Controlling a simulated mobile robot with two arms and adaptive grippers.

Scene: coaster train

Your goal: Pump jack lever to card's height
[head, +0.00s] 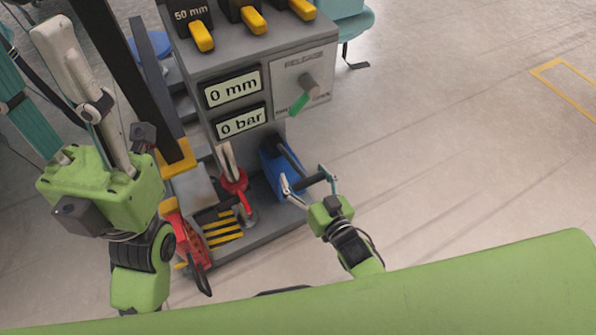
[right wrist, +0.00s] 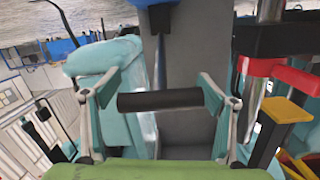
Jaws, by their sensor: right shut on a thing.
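A grey pump unit (head: 213,62) stands in the middle of the head view. My right gripper (head: 308,184) is shut on this crossbar, one finger at each end.
A red part (head: 233,183) and yellow-black stripes (head: 223,230) are left of the lever. Open floor (head: 450,150) lies to the right.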

